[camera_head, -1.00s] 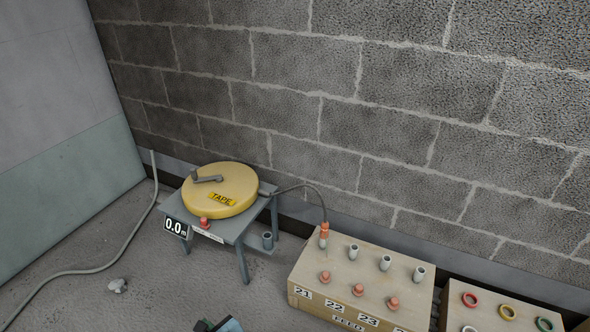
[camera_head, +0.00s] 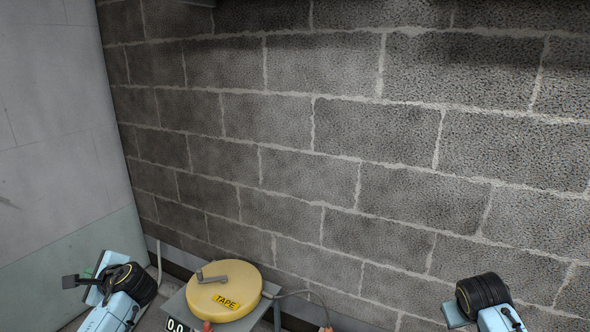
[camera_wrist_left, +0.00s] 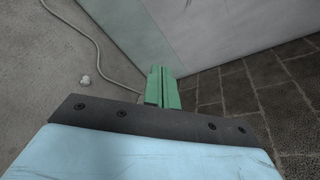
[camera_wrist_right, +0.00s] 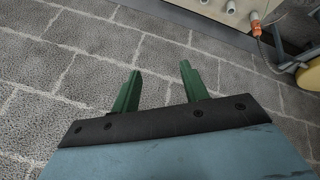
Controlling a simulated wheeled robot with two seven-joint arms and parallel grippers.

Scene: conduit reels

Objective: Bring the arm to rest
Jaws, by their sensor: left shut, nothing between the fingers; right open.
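My left arm comes in at the lower left of the head view, with a blue body and a black ribbed cuff. In the left wrist view my left gripper (camera_wrist_left: 163,72) has its two green fingers together, with nothing between them. My right arm shows at the lower right of the head view, but its fingers cannot be made out there. In the right wrist view my right gripper (camera_wrist_right: 160,68) has its green fingers apart and empty, with the block wall behind them. Neither gripper touches anything that I can see.
A yellow tape reel (camera_head: 225,291) with a grey crank sits on a grey stand at the bottom, between my arms. An orange-tipped connector (camera_wrist_right: 256,26) shows in the right wrist view. A grey cable (camera_wrist_left: 95,42) lies on the floor. The block wall (camera_head: 330,140) fills the background.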

